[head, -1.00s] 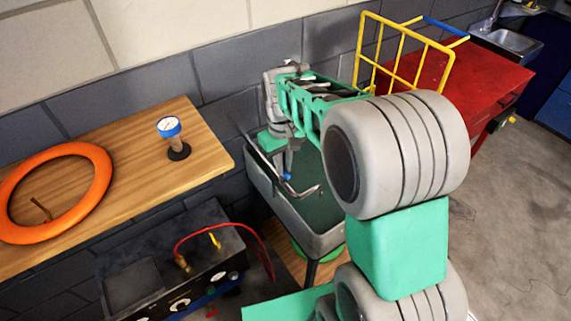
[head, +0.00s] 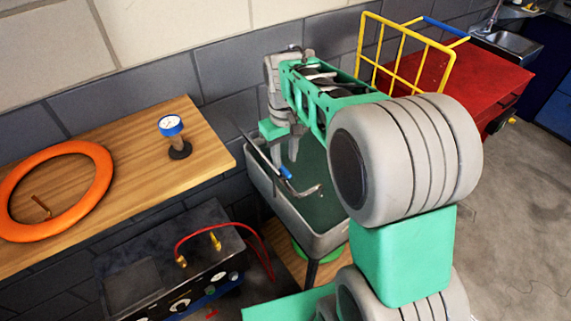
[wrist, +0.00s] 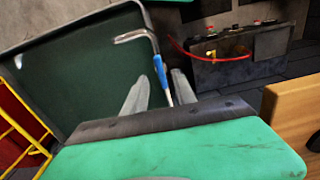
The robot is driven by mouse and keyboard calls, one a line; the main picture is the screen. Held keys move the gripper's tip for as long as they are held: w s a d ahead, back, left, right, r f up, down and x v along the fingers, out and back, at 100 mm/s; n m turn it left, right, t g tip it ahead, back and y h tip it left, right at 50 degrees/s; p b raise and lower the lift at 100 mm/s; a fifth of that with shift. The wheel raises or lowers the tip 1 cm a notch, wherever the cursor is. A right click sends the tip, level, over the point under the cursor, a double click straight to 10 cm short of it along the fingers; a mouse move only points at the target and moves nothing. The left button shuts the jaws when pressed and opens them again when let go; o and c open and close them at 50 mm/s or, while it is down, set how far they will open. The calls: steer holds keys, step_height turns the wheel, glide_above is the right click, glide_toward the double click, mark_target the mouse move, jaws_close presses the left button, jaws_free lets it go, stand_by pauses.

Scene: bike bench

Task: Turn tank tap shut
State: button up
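The tank (head: 262,187) is a grey trough with a dark green inside, standing against the wall. Its tap has a bent metal spout (head: 305,192) and a blue-sleeved lever (head: 286,173) at the near left rim. My gripper (head: 284,158) points down over the tank, beside the lever, with its fingers apart. In the wrist view my gripper (wrist: 160,88) is open, and the blue lever (wrist: 159,72) shows in the gap between the fingers, with no clear grip on it. The spout (wrist: 133,37) curves over the tank to the left. Contact with a finger cannot be told.
A wooden bench (head: 120,190) at left holds an orange ring (head: 100,192) and a blue-topped gauge (head: 171,127). A dark box with red cable (head: 190,265) stands in front. A red cabinet (head: 490,75) and yellow rack (head: 408,50) are behind at right.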

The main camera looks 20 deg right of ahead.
mark_target(284, 170)
step_height(284, 170, up, 5)
steer(key=shift+s+a+f, duration=0.15)
steer(key=shift+f, duration=0.05)
steer(key=shift+s+r, duration=0.1)
steer(key=shift+r, duration=0.1)
steer(key=s+f+m+t, duration=0.2)
steer(key=s+m+t, duration=0.1)
steer(key=s, duration=1)
steer(key=shift+a+f+t, duration=0.2)
steer(key=shift+f+t, duration=0.05)
steer(key=shift+t, duration=0.25)
steer(key=shift+a, duration=0.1)
